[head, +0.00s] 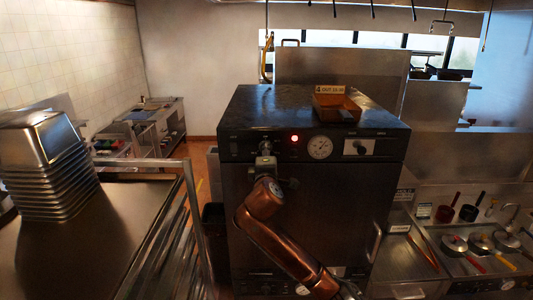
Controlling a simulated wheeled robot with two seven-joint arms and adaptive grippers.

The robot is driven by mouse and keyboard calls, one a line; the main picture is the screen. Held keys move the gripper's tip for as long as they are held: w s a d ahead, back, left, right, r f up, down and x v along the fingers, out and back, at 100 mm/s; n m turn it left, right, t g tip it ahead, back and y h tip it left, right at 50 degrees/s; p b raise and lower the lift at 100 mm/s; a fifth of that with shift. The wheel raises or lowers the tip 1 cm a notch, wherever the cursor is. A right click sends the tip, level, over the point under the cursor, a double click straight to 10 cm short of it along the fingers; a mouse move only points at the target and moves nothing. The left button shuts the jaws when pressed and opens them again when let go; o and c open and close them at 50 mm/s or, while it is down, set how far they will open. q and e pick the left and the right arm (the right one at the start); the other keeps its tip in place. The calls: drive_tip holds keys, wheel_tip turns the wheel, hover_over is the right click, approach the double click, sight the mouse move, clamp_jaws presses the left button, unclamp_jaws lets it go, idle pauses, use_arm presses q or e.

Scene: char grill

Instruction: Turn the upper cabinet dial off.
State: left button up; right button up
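The dark cabinet (300,205) stands in the middle of the head view with a control panel along its upper front. At the panel's left is the dial (266,147), small and partly covered by my gripper. My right gripper (265,160), on a copper-coloured arm from the lower right, is right at the dial. I cannot tell whether it touches or grips the dial, as its fingers are too small to make out. A red light (294,138) glows beside a round white gauge (320,147). My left gripper is not in view.
Another knob on a pale plate (358,148) is right of the gauge. An orange-brown tray (337,108) with a sign sits on the cabinet top. Stacked metal pans (45,165) stand on the left counter. Ladles and pots (480,240) are at the right. A lower panel is partly visible.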

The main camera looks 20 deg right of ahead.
drive_tip(key=o, duration=1.2)
drive_tip(key=shift+a, duration=0.1)
drive_tip(key=shift+c, duration=0.2)
drive_tip(key=shift+s, duration=0.1)
drive_tip(key=v, duration=1.1)
drive_tip(key=shift+s, duration=0.4)
drive_tip(key=shift+a, duration=0.1)
